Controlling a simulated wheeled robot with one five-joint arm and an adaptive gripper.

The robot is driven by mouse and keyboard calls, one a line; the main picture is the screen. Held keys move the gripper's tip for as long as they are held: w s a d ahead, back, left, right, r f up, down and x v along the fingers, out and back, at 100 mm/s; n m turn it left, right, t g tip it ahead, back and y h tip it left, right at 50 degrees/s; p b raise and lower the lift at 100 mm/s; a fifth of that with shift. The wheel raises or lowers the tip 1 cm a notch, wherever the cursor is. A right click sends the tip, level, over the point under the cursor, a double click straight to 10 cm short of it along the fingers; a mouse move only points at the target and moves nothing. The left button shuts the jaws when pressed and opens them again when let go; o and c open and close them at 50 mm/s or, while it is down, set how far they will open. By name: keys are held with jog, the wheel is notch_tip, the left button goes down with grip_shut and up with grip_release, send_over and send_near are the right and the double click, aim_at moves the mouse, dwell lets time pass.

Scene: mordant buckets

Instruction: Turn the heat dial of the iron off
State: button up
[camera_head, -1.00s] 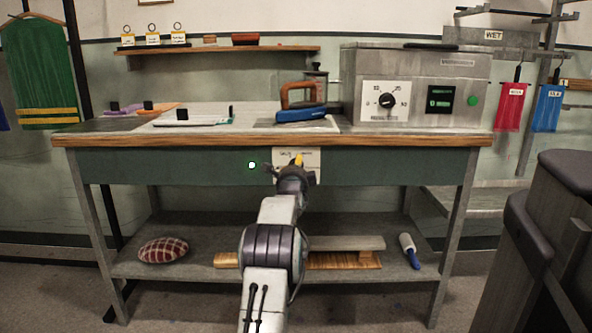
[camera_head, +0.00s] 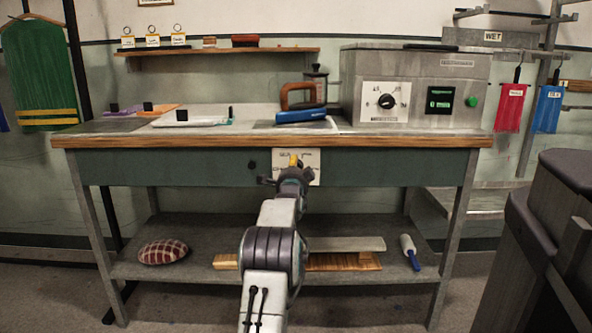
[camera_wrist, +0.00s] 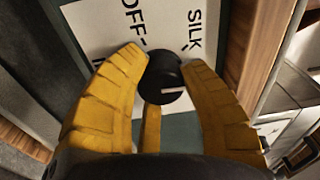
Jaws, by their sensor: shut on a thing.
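The iron (camera_head: 302,107), blue with a brown handle, rests on the table top. Below it, a white label plate (camera_head: 311,167) is on the table's green front board; it also shows in the wrist view (camera_wrist: 95,22) with the words OFF and SILK. The black heat dial (camera_wrist: 163,76) sticks out from this plate, with a pale line on its face. My gripper (camera_head: 294,160) is at the plate. In the wrist view its yellow fingers (camera_wrist: 160,64) are closed around the dial from both sides. The dial is hidden by my gripper in the head view.
A small dark lamp (camera_head: 252,165) sits on the front board left of the plate. A grey box with its own dial (camera_head: 386,101) stands on the table at right. A plaid cushion (camera_head: 163,252) and a wooden board (camera_head: 345,262) lie on the lower shelf.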

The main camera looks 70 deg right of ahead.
jog(key=shift+w+r, duration=0.15)
jog(key=shift+w, duration=0.05)
jog(key=o, duration=1)
jog(key=shift+o, duration=1)
jog(key=shift+s+a, duration=0.1)
jog(key=shift+a, duration=0.05)
jog(key=v, duration=1.1)
jog(key=shift+a, duration=0.35)
jog(key=shift+s, duration=0.1)
